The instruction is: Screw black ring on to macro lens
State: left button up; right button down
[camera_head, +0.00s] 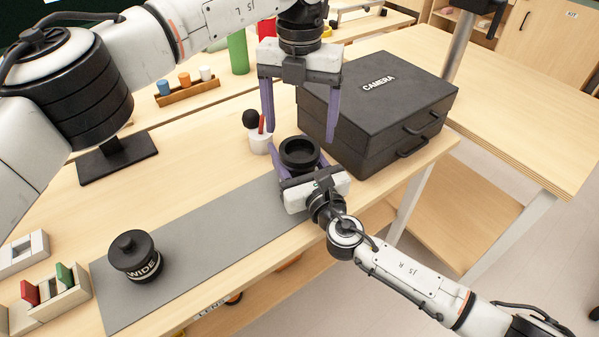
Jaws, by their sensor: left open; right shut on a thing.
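A short round black piece (300,153) with a dark hollow top stands upright over the far end of the grey mat. My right gripper (301,162) is shut on it from the front right, with purple fingers on either side. No label shows on this side, so I cannot tell where the macro lens ends and the black ring begins. My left gripper (301,138) points straight down above the piece. It is open and empty, with its two purple fingers wide apart on either side of the piece's top.
A black lens marked WIDE (135,256) stands on the near left of the grey mat (205,240). A black CAMERA case (375,105) sits close behind on the right. A white cup (260,143) with tools is just left of the grippers. Mid-mat is clear.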

aim_at(299, 155)
pick_arm(q)
notch_tip(299, 155, up, 2)
jog(key=n, duration=0.5)
jog(key=shift+r+n, duration=0.25)
jog(key=shift+n, duration=0.15)
jog(key=shift+f, duration=4)
jog(key=c, duration=1.1)
jog(key=m, duration=1)
